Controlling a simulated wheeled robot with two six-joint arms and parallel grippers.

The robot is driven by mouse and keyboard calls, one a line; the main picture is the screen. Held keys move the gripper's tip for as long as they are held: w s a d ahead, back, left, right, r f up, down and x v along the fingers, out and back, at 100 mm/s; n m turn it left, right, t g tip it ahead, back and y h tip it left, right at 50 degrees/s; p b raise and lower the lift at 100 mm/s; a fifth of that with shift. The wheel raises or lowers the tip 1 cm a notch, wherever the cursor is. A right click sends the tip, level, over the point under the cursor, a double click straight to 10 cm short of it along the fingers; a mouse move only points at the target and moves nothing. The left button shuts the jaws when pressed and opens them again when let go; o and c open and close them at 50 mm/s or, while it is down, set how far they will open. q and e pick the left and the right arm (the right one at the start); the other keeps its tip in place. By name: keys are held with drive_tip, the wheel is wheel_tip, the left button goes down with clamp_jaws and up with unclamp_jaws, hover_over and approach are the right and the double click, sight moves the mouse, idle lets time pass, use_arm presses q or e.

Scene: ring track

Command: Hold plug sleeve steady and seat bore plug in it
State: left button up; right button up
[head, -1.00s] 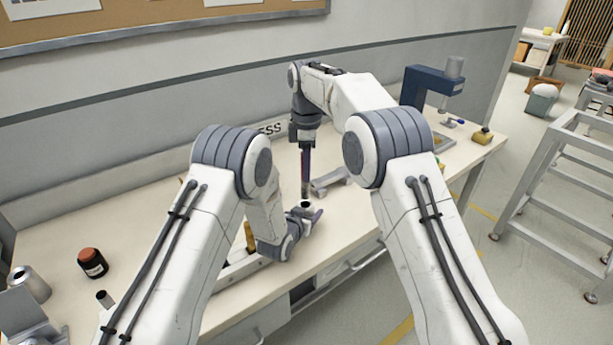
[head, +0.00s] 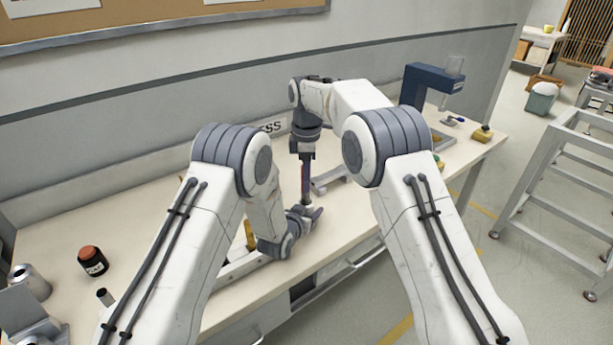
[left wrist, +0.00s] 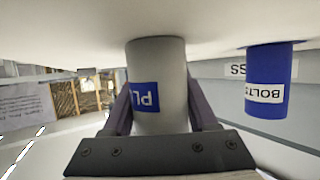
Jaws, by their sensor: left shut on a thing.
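The plug sleeve (left wrist: 157,80) is a grey cylinder with a blue label, upside down in the left wrist view. It sits between the two fingers of my left gripper (head: 307,213), which is shut on it low over the bench. In the head view the sleeve is mostly hidden by the grippers. My right gripper (head: 306,197) points straight down from above, its tip right at the top of the sleeve. The bore plug cannot be made out; whether it is inside the sleeve, and whether the right fingers hold it, is hidden.
The pale bench (head: 150,225) runs along the wall. A grey bracket (head: 328,181) lies just behind the grippers. A dark jar with a red cap (head: 92,261) and a metal cylinder (head: 30,282) stand left. A blue press (head: 432,90) stands right. A blue bolts container (left wrist: 267,85) shows.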

drive_tip(key=shift+o, duration=0.8)
drive_tip(key=shift+r, duration=4.35)
use_arm(q)
drive_tip(key=o, duration=1.4)
drive_tip(key=shift+o, duration=0.2)
